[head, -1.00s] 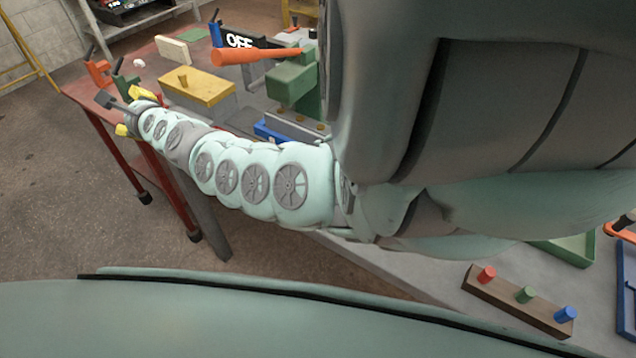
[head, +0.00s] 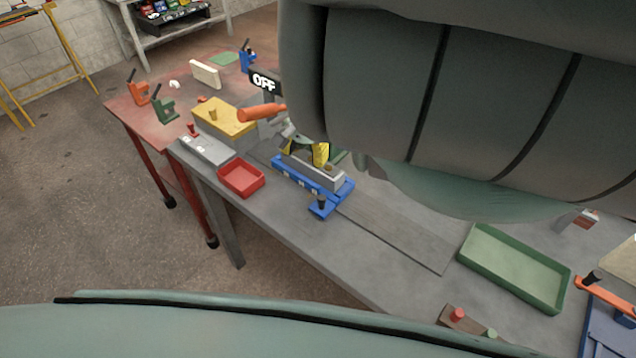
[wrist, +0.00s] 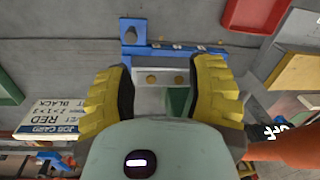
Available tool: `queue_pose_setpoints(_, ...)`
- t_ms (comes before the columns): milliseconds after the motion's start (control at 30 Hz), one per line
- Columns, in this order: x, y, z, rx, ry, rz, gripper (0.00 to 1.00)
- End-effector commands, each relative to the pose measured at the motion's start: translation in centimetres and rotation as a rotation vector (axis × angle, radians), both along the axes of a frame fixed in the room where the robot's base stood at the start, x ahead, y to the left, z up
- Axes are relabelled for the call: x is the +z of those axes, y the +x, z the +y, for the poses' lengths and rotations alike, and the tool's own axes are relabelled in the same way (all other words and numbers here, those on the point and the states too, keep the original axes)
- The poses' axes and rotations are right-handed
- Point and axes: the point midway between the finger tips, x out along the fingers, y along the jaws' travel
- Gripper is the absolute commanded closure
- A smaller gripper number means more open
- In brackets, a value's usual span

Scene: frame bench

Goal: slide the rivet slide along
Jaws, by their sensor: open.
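The rivet slide is a light grey block (head: 322,177) with brass rivet heads, set along a blue rail (head: 296,183) near the bench's front edge. In the wrist view the grey block (wrist: 150,97) shows between my fingers, beyond them the blue rail (wrist: 178,50). My gripper (head: 308,151) has yellow ribbed fingers and is over the block. In the wrist view my gripper (wrist: 160,68) is open, one finger each side of the block. I cannot tell whether the fingers touch it. The block's far end is partly hidden by my arm.
A red tray (head: 241,180) stands left of the rail, with a yellow box (head: 225,118) behind. An orange handle (head: 262,112) sticks out close to my gripper. A green tray (head: 510,272) lies to the right. Bench between rail and green tray is clear.

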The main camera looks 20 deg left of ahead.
Motion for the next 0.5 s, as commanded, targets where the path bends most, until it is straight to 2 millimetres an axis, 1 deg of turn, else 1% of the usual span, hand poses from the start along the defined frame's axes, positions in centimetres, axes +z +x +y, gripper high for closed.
queue_pose_setpoints(33,1.2,0.4,-1.9,-0.002,-0.039,0.005,0.46)
queue_pose_setpoints(67,1.4,0.4,-2.8,-0.001,-0.057,0.011,0.46)
queue_pose_setpoints(100,1.6,0.4,-3.6,-0.001,-0.075,0.017,0.46)
queue_pose_setpoints(167,1.9,0.5,-4.3,0.002,-0.090,0.023,0.46)
queue_pose_setpoints(267,1.5,0.4,-4.7,0.002,-0.097,0.027,0.46)
queue_pose_setpoints(333,1.0,0.4,-4.6,0.003,-0.096,0.028,0.46)
queue_pose_setpoints(500,-1.1,0.2,-4.5,0.002,-0.095,0.030,0.46)
